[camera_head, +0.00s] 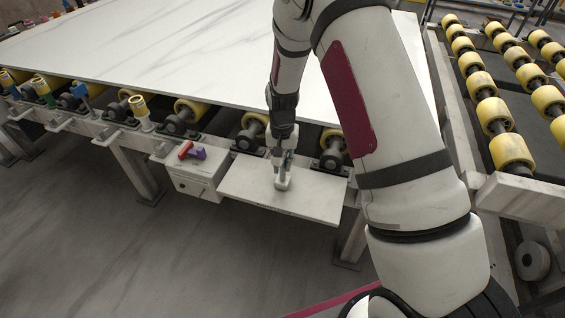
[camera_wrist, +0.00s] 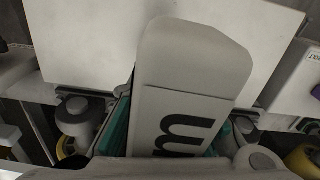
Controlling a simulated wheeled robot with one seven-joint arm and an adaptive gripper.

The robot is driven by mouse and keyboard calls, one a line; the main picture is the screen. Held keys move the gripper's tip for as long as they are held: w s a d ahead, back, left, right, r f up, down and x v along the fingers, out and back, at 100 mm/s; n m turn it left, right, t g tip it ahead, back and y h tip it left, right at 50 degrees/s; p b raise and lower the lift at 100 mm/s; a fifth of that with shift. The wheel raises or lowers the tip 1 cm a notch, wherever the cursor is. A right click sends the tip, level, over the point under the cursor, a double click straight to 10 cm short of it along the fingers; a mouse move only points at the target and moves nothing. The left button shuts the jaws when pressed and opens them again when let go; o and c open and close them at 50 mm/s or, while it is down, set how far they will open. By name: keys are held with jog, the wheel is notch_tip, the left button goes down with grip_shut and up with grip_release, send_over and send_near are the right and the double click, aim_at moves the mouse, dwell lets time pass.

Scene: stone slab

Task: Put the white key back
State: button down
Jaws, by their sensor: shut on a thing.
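The white key (camera_wrist: 190,85) fills the middle of the wrist view, a pale rounded block with a dark marking like an "m". My gripper (camera_wrist: 170,132) is shut on it, with teal finger pads on both sides. In the head view my gripper (camera_head: 281,156) points down over the white shelf (camera_head: 318,203), and the white key (camera_head: 282,182) shows below it. Whether the key touches the shelf I cannot tell. A red key-like piece (camera_head: 184,149) and a purple one (camera_head: 195,154) lie on the small white box left of the shelf.
The white box (camera_head: 196,187) adjoins the shelf's left side. A large marble slab (camera_head: 160,50) rests on yellow rollers behind. Blue, green and yellow-topped fittings (camera_head: 141,112) stand along the frame to the left. A roller conveyor (camera_head: 497,117) is at right. The shelf's front is clear.

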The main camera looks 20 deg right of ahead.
jog(key=c, duration=1.5)
grip_release()
notch_tip(320, 180, up, 12)
jog(key=shift+r, duration=0.25)
jog(key=s+r+n+t, duration=0.2)
jog(key=s+r, duration=1.1)
jog(key=r, duration=0.4)
jog(key=s+r+n, duration=0.1)
jog(key=s, duration=0.5)
jog(key=s+r+n+t, duration=0.1)
jog(key=s, duration=0.5)
jog(key=s+r+n+t, duration=0.1)
jog(key=s, duration=0.5)
jog(key=shift+s+d+r, duration=0.3)
jog(key=shift+s+r, duration=0.05)
jog(key=shift+s, duration=0.05)
